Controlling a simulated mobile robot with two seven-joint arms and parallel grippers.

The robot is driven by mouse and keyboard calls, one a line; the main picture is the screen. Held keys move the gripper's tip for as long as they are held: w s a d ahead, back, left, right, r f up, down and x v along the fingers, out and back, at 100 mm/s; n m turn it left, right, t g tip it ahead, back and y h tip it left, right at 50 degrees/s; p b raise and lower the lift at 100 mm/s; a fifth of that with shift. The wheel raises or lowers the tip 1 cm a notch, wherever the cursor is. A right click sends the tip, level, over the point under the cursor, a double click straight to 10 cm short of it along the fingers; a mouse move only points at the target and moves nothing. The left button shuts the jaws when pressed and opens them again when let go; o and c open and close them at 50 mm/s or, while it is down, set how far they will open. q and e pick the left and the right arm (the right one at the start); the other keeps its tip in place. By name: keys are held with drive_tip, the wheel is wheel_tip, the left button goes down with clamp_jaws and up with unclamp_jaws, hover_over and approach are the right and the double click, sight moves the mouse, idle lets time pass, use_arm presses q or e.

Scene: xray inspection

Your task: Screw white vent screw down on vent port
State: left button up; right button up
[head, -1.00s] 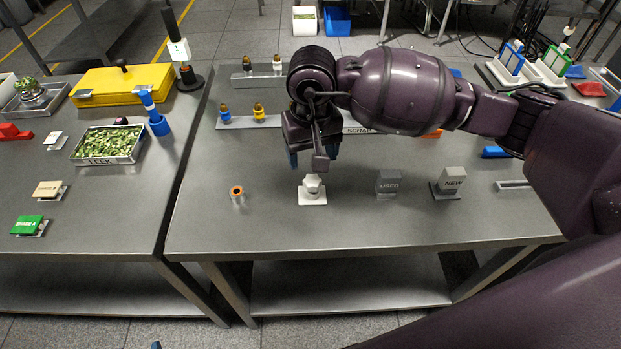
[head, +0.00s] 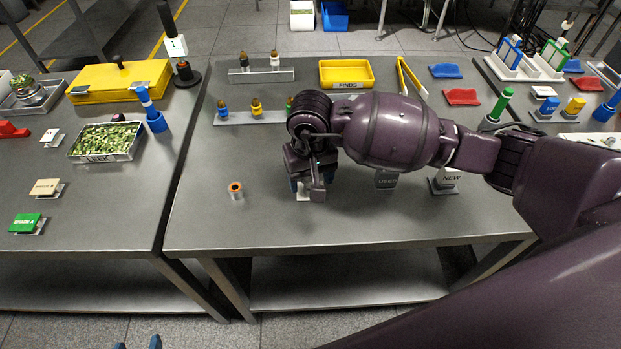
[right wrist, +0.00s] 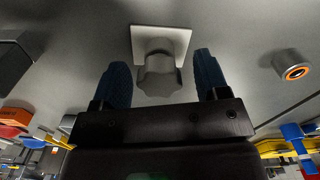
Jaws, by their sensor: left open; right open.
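The vent screw (right wrist: 157,82), a pale lobed knob, sits on the vent port, whose square white base (right wrist: 178,36) shows in the right wrist view. In the head view the screw is hidden behind my right gripper (head: 309,190), and only a bit of the white base shows. My right gripper is open and points down over the port; in the right wrist view its blue fingers (right wrist: 163,80) stand on either side of the screw, with gaps visible. My left gripper (head: 138,345) is open and empty; only its blue fingertips show at the bottom edge.
A small metal cylinder with an orange ring (head: 235,191) stands left of the port. The grey USED block (head: 386,180) and NEW block (head: 447,179) stand to the right. A yellow FINDS tray (head: 346,84) lies behind. The table front is clear.

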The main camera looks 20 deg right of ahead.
use_arm(q)
drive_tip(key=shift+s+f, duration=0.1)
use_arm(e)
drive_tip(key=shift+c, duration=0.3)
drive_tip(key=c, duration=0.9)
use_arm(q)
drive_tip(key=shift+s+f, duration=0.1)
drive_tip(key=shift+s, duration=0.1)
use_arm(e)
drive_tip(key=shift+c, duration=0.3)
use_arm(q)
drive_tip(key=shift+w, duration=0.1)
use_arm(e)
drive_tip(key=shift+r, duration=0.1)
